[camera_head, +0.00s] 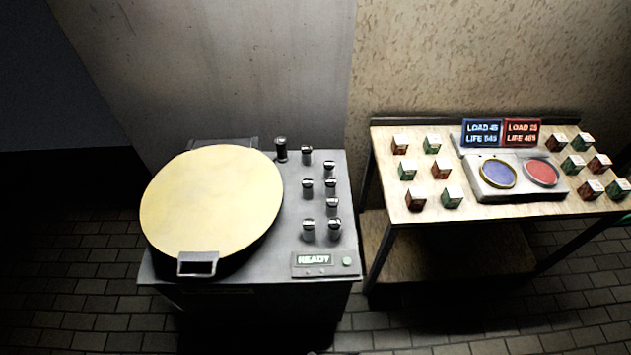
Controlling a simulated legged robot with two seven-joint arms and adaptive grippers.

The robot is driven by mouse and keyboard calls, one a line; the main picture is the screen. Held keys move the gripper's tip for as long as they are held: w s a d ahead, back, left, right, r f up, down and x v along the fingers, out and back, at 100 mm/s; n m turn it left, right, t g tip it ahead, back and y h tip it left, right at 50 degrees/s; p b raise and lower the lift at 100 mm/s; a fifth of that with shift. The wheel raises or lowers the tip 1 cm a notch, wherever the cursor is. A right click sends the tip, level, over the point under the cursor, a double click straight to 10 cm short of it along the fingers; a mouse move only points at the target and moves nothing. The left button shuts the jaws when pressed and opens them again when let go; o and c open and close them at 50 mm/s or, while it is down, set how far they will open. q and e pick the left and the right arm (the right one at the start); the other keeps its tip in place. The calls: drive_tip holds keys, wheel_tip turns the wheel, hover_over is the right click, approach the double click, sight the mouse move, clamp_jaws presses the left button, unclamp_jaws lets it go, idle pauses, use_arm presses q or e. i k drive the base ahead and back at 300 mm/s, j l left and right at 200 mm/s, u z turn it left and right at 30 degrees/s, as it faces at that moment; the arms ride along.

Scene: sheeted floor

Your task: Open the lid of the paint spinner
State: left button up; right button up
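The paint spinner (275,262) is a grey metal cabinet left of centre. Its round cream-yellow lid (212,200) lies over the left part of its top and looks shut. A grey rectangular handle (197,264) sits at the lid's front edge. A dark hinge block (223,143) shows behind the lid. A panel reading "READY" (313,259) with a pale green button (347,261) is at the front right of the top. Neither of my grippers is in view.
Several small metal-capped bottles (308,188) stand on the spinner's right side. To the right, a wooden table (400,139) holds red and green boxes and a grey two-dish device (520,194) with two displays. A wall stands behind. Tiled floor (80,255) lies open at left.

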sight(212, 202)
drive_tip(key=u, duration=1.25)
